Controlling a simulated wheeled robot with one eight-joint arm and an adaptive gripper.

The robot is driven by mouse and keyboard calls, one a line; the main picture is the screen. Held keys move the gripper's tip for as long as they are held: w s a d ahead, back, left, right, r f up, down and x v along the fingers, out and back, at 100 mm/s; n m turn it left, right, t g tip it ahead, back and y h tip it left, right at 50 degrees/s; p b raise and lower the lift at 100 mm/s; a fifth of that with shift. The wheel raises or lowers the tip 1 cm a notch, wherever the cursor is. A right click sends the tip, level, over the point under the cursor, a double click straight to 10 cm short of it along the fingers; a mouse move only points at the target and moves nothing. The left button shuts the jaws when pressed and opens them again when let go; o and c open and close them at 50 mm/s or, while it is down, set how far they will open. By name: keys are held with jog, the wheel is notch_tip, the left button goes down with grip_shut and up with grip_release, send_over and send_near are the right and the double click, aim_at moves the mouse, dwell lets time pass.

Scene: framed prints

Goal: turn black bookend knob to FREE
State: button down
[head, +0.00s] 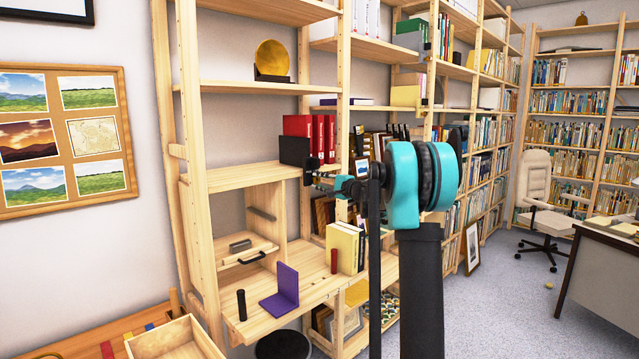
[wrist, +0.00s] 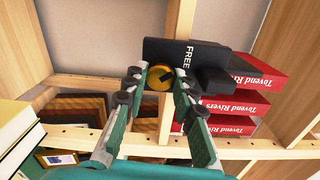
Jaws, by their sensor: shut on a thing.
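The black bookend (head: 294,150) stands on a wooden shelf against red books. In the wrist view, the black bookend (wrist: 190,52) fills the upper middle, with the white word FREE on its face. Its round brass-coloured knob (wrist: 157,84) shows a dark slanted mark; the exact setting is hard to read. My gripper (wrist: 160,77) is shut on the knob, one finger on each side. In the head view, my gripper (head: 315,172) is at the bookend's lower right, and the knob is hidden there.
Below, a wooden surface holds a purple bookend (head: 284,285), a dark cylinder (head: 241,304), a red cylinder (head: 334,261) and pale yellow books (head: 343,248). Shelf uprights flank the bay. Open floor lies at the right.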

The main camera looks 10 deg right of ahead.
jog(key=shift+n, duration=0.5)
dwell(0.3)
jog(key=c, duration=1.3)
grip_release()
jog(key=shift+o, duration=0.2)
jog(key=shift+s+d, duration=0.1)
jog(key=v, duration=1.1)
jog(key=shift+s+d, duration=0.2)
jog(key=shift+s, duration=0.15)
